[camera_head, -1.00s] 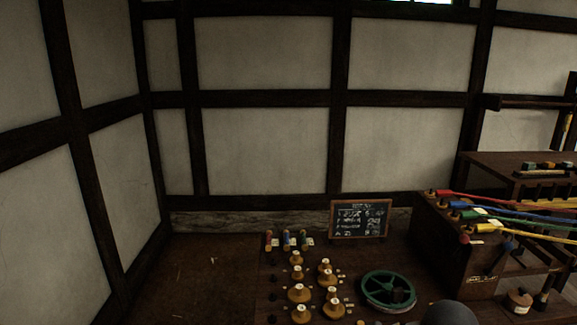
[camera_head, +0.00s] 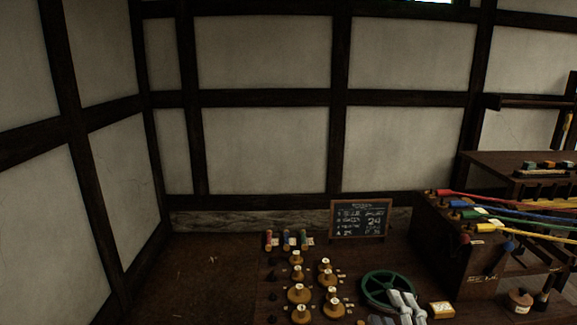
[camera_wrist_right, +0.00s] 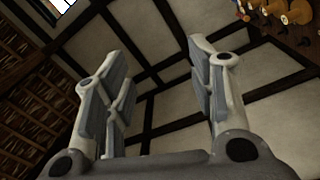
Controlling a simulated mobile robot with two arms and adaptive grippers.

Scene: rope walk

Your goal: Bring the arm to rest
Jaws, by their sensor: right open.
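Behind the fingers are the timbered wall and ceiling. The rest of the right arm is out of the head view. My left gripper is in neither view.
The green wheel (camera_head: 376,287) lies beside several wooden bobbins (camera_head: 299,293). A small tan block (camera_head: 441,310) is right of my gripper. A chalkboard (camera_head: 359,220) stands behind. A dark wooden box (camera_head: 449,250) with coloured ropes stands at the right.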

